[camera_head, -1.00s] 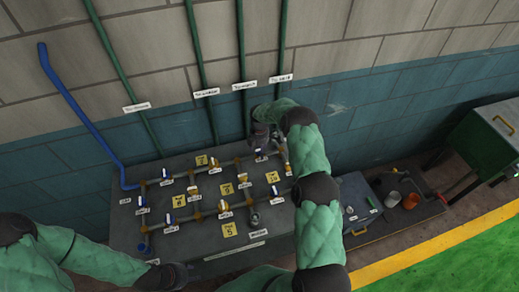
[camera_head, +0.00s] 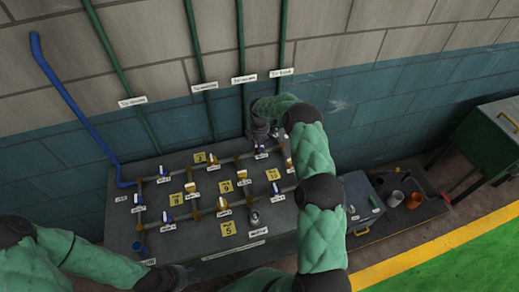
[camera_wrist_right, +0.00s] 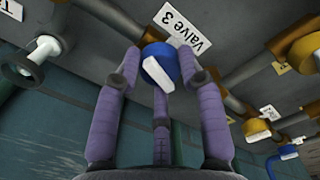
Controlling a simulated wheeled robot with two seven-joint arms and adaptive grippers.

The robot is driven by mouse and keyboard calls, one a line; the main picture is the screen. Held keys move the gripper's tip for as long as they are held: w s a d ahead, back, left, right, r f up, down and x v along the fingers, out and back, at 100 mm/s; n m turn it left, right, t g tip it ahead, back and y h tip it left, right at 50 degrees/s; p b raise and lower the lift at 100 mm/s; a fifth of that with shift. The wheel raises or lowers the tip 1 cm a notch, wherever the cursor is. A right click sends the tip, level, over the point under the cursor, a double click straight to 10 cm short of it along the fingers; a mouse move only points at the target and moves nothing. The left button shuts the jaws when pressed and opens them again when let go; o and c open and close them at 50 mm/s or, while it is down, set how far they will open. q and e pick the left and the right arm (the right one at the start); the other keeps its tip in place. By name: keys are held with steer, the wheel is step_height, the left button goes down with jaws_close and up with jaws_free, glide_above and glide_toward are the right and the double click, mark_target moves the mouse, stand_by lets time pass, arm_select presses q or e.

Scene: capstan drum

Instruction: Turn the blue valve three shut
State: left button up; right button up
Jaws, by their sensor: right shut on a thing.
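The blue valve three (camera_wrist_right: 158,62) is a round blue knob with a white bar across it. The label reading "Valve 3" (camera_wrist_right: 190,28) is beside it. My right gripper (camera_wrist_right: 166,72) has its purple fingers around the knob and is shut on it; the white bar lies between the fingers. In the head view my right gripper (camera_head: 262,140) is at the top right of the pipe panel and largely hides the valve. My left gripper (camera_head: 178,276) is low at the panel's front edge, away from the valves; its fingers are too small and dark to read.
The grey panel (camera_head: 215,238) carries a grid of pipes with several blue and yellow valves and yellow tags. A thick blue pipe (camera_head: 75,110) rises at the left. A toolbox (camera_head: 362,190) and orange cup (camera_head: 414,200) stand to the right.

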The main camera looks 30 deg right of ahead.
steer(key=m+b, duration=0.2)
steer(key=shift+f+m, duration=0.2)
steer(key=shift+m, duration=0.2)
steer(key=m+b, duration=0.2)
steer(key=m, duration=0.1)
steer(key=shift+m, duration=0.3)
steer(key=m+b, duration=0.2)
steer(key=m, duration=0.1)
steer(key=shift+r+m, duration=0.1)
steer(key=shift+m, duration=0.2)
steer(key=shift+m+b, duration=0.7)
steer(key=shift+m, duration=1.3)
steer(key=o, duration=1.2)
steer(key=shift+c, duration=0.2)
steer(key=shift+r, duration=0.1)
step_height(320, 180, up, 12)
